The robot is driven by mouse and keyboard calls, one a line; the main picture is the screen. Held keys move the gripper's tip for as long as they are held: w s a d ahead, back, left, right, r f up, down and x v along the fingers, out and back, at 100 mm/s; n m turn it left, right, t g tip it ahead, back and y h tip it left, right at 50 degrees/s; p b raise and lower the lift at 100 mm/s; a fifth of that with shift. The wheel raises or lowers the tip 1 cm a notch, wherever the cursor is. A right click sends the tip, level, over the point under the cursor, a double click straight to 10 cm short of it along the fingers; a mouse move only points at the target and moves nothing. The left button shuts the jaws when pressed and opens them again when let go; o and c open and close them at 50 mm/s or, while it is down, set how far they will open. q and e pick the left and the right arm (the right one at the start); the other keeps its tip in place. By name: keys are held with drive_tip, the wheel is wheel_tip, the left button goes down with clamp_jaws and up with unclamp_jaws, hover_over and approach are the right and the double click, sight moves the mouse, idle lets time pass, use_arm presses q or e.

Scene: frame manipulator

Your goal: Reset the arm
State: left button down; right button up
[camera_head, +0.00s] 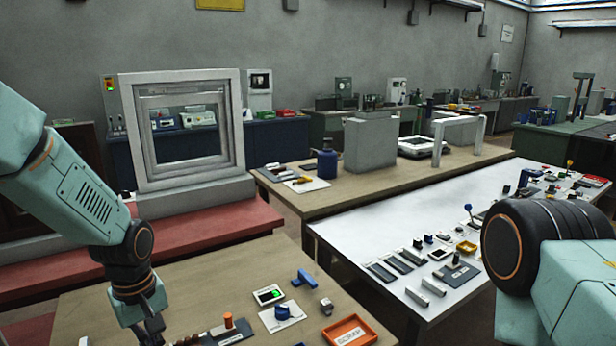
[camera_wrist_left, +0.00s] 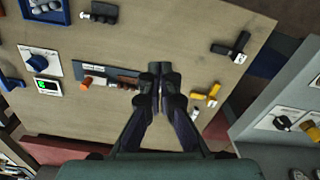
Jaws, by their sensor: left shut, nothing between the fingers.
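My left arm (camera_head: 85,195) comes in from the left in the head view and bends down over the near wooden table. Its gripper is mostly cut off at the bottom edge there. In the left wrist view my left gripper (camera_wrist_left: 160,72) is shut and empty, with its fingertips together above the table top. My right arm (camera_head: 560,265) shows at the right edge of the head view, with a dark round joint. The right gripper is outside both views.
The near wooden table (camera_head: 190,280) holds an orange tray (camera_head: 349,332), a blue knob (camera_head: 283,312), a blue handle (camera_head: 305,278) and a small display (camera_head: 268,295). A white table (camera_head: 350,235) with several small parts stands right. A grey frame (camera_head: 183,130) stands behind on a red platform (camera_head: 200,228).

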use_arm(q)
drive_tip(key=s+f+b, duration=0.1)
drive_tip(key=f, duration=0.4)
drive_tip(key=s+d+f+m+b, duration=0.1)
drive_tip(key=s+f+b, duration=0.1)
drive_tip(key=f, duration=0.2)
drive_tip(key=s+d+f+m+b, duration=0.1)
drive_tip(key=s+f, duration=0.1)
drive_tip(key=f, duration=0.3)
drive_tip(key=shift+d+f+h, duration=0.15)
drive_tip(key=shift+f+h, duration=0.15)
drive_tip(key=shift+f, duration=0.05)
drive_tip(key=shift+m, duration=0.4)
drive_tip(key=s+f+b, duration=0.1)
drive_tip(key=f, duration=0.1)
drive_tip(key=s+f+b, duration=0.1)
drive_tip(key=shift+s+d+f, duration=0.35)
drive_tip(key=shift+d, duration=0.05)
drive_tip(key=s+d+f+m+b, duration=0.1)
drive_tip(key=s+f+m+b, duration=0.2)
drive_tip(key=s+f+b, duration=0.2)
drive_tip(key=s+f+m+b, duration=0.2)
drive_tip(key=s+f+b, duration=0.3)
drive_tip(key=s+f, duration=0.6)
drive_tip(key=s, duration=0.6)
drive_tip(key=shift+s+d+f+m, duration=0.3)
drive_tip(key=shift+d+f+m, duration=0.1)
drive_tip(key=shift+w, duration=0.2)
